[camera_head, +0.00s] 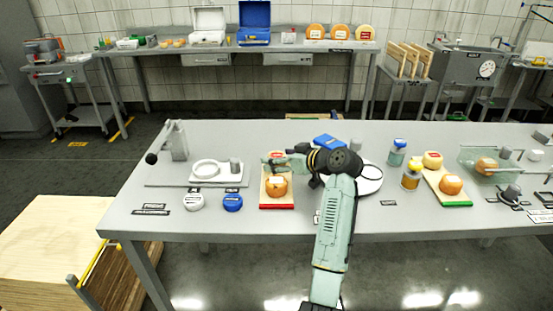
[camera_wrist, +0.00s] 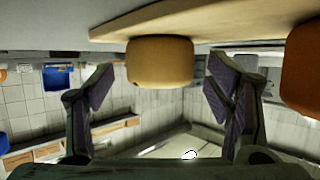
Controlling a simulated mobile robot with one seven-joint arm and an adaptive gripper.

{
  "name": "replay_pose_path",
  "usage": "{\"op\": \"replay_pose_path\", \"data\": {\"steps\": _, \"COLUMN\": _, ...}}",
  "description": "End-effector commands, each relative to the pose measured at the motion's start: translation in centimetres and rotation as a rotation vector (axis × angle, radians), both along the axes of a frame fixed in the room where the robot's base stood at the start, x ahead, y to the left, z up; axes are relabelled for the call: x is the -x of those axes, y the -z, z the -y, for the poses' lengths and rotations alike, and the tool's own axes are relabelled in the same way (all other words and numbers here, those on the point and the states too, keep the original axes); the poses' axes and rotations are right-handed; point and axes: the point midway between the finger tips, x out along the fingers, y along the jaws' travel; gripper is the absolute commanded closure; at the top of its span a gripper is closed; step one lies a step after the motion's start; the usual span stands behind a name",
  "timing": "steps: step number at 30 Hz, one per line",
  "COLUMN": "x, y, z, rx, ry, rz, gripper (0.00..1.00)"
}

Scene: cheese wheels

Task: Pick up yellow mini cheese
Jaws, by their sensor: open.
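The yellow mini cheese (camera_wrist: 160,62) is a small pale yellow wheel resting on a wooden board (camera_wrist: 230,20) in the wrist view, where the scene appears upside down. My gripper (camera_wrist: 160,88) is open, with one finger on each side of the cheese's line and gaps to both. I cannot tell how deep the cheese is between the fingers. In the head view my gripper (camera_head: 275,162) reaches left over the back of a red-edged board (camera_head: 277,205) and largely hides the cheese there.
An orange cheese (camera_head: 276,187) sits on the front of the same board, and shows at the right of the wrist view (camera_wrist: 304,68). A white lid (camera_head: 193,201) and a blue lid (camera_head: 232,202) lie left. Another board (camera_head: 455,202) holds yellow and orange cheeses to the right.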

Motion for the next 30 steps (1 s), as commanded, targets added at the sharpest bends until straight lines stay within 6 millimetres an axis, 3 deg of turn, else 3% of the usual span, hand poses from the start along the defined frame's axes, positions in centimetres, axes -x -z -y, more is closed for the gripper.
{"op": "replay_pose_path", "data": {"steps": 4, "x": 0.02, "y": 0.03, "z": 0.02, "rx": 0.0, "ry": 0.0, "rz": 0.0, "gripper": 0.28}}
{"op": "replay_pose_path", "data": {"steps": 27, "x": 0.03, "y": -0.02, "z": 0.04, "rx": -0.001, "ry": 0.0, "rz": 0.001, "gripper": 0.8}}
{"op": "replay_pose_path", "data": {"steps": 30, "x": 0.03, "y": -0.06, "z": 0.04, "rx": -0.001, "ry": 0.0, "rz": 0.001, "gripper": 0.81}}
